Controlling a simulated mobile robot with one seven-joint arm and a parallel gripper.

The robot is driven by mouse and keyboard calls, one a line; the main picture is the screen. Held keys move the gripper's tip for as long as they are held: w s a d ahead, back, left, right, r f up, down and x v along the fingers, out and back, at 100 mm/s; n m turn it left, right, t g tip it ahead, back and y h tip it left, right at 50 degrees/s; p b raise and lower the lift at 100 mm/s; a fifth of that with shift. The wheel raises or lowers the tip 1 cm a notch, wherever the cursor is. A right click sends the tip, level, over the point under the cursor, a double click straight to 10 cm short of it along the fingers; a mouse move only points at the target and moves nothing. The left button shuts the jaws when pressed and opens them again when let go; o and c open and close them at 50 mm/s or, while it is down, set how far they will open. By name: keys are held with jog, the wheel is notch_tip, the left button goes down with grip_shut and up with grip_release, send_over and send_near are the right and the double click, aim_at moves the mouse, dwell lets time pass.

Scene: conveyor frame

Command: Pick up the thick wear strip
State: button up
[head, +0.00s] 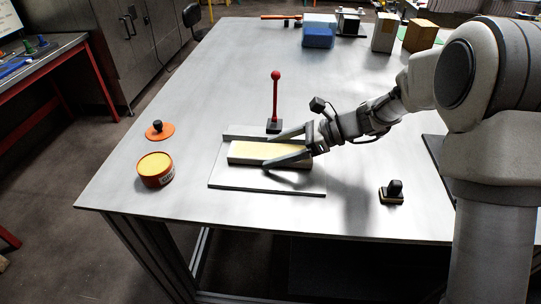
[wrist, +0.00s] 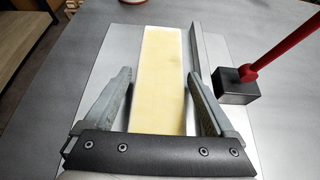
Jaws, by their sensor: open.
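The thick wear strip (head: 258,151) is a long pale yellow bar lying on a flat grey plate (head: 230,178) on the table. In the wrist view the strip (wrist: 160,70) runs away from me between the fingers. My gripper (head: 284,147) is open, with one finger on each side of the strip's right part. In the wrist view my gripper (wrist: 158,82) shows a gap between each finger and the strip. I cannot tell how far above the plate the fingertips are. A raised grey ledge (wrist: 196,50) runs along the strip's right side in the wrist view.
A red-knobbed lever (head: 275,100) stands on a black block behind the plate. An orange tin (head: 155,170) and an orange lid (head: 158,132) with a black knob sit left. A black-handled stamp (head: 393,191) is at right. Several boxes stand at the back. The table's middle left is clear.

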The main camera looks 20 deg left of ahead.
jog(key=c, duration=1.3)
jog(key=shift+c, duration=0.2)
